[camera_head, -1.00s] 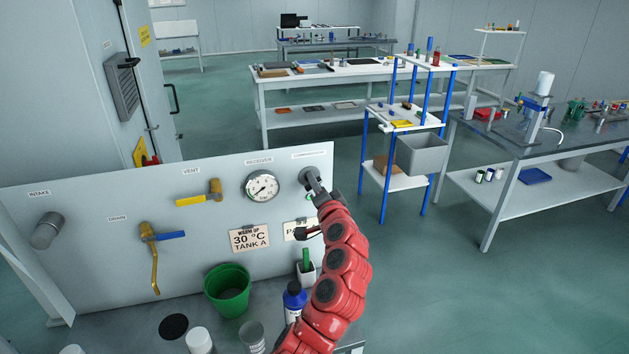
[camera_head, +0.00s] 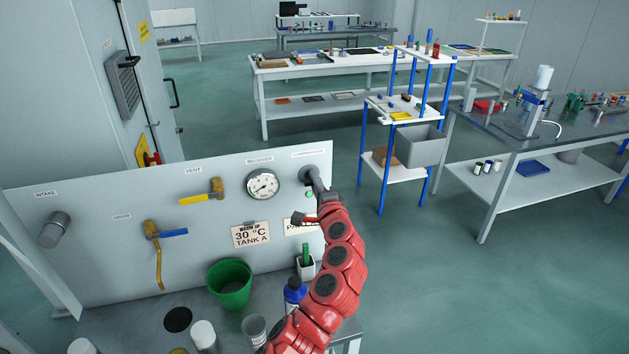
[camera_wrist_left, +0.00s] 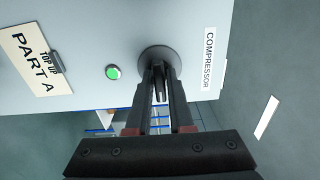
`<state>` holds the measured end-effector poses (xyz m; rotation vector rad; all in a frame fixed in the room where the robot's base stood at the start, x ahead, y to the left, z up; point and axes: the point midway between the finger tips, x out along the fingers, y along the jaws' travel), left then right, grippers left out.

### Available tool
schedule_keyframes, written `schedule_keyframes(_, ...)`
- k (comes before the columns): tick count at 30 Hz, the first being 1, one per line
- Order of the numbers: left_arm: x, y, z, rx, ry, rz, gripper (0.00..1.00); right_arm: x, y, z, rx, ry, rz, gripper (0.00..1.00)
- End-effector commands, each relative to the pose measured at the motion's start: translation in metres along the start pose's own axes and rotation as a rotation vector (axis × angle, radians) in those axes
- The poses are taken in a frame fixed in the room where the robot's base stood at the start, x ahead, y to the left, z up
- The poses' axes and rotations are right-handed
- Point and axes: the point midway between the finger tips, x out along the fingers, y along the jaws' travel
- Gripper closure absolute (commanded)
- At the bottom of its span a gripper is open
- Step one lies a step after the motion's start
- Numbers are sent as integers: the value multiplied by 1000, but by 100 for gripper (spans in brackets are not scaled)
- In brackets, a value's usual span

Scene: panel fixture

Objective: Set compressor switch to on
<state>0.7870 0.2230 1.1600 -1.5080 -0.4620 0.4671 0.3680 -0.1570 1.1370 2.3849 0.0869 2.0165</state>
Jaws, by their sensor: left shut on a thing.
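The compressor switch (camera_wrist_left: 158,57) is a dark round knob at the right end of the panel, under its COMPRESSOR label (camera_wrist_left: 209,60). In the head view, the switch (camera_head: 311,173) is partly hidden by my gripper. My left gripper (camera_head: 317,187) is shut on the switch. In the left wrist view, its two dark fingers (camera_wrist_left: 159,85) reach the knob and close around its grip, which is mostly hidden. A green lamp (camera_wrist_left: 113,72) shows beside the switch. The switch's exact setting cannot be read. My right gripper is not in view.
The panel (camera_head: 110,260) also carries a gauge (camera_head: 263,185), a yellow vent handle (camera_head: 202,193), a blue drain handle (camera_head: 173,233) and an intake knob (camera_head: 55,230). A green bucket (camera_head: 230,284) and a blue bottle (camera_head: 294,294) stand below. Floor right of the panel is clear.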

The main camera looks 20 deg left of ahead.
Motion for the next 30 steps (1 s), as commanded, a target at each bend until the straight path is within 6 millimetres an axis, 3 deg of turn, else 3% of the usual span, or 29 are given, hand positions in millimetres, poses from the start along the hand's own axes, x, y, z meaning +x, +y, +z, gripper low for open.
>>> schedule_keyframes(11,0,1,0,3,1,2,100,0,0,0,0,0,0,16)
schedule_keyframes(12,0,1,-1,3,1,2,75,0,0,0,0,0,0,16)
schedule_keyframes(15,0,1,0,3,1,1,57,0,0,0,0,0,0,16)
schedule_keyframes(16,0,1,0,3,1,1,55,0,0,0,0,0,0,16)
schedule_keyframes(25,-1,1,0,2,0,1,55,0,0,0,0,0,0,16)
schedule_keyframes(30,-12,2,-1,1,2,-2,55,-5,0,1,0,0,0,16)
